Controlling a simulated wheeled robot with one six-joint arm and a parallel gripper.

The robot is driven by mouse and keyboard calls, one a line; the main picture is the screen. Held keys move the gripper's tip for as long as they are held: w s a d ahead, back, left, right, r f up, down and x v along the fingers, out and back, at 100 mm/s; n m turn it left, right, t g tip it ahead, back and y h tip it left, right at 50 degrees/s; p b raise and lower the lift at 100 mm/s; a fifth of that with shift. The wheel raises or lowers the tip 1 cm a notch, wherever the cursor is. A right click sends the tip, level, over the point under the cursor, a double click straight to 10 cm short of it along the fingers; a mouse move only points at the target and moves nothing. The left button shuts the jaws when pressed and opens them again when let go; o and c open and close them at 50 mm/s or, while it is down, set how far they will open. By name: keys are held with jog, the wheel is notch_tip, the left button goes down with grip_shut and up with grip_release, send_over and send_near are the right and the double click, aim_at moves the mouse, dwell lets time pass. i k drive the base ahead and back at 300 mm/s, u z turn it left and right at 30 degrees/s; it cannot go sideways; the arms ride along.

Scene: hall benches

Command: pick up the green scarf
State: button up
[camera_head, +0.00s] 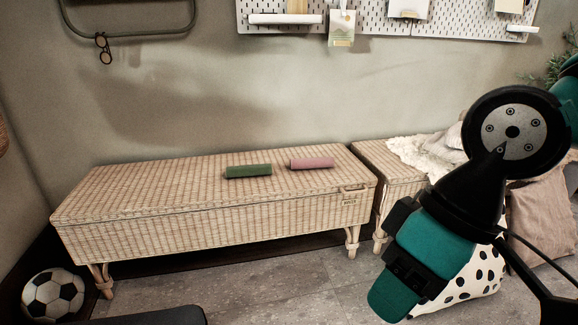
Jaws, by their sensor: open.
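The green scarf (248,171) is a small dark green roll. It lies on the lid of a long wicker bench (150,188), right of the lid's middle and near its centre line. A pink roll (312,164) lies just to its right, with a small gap between them. My gripper (404,245) is at the right of the view, in front of and to the right of the bench and well apart from the scarf. Its black jaws are apart and nothing shows between them, though its far side is hidden.
A second wicker bench (385,170) with a pale fur throw (425,153) and cushions stands right, partly behind my arm. A football (53,296) lies at lower left. A pegboard (385,22) hangs above. The lid's left half is clear.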

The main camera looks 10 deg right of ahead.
aim_at(266, 169)
jog(key=z, duration=0.9)
jog(key=i, duration=1.2)
jog(key=u, duration=1.5)
jog(key=i, duration=0.95)
jog(key=z, duration=0.05)
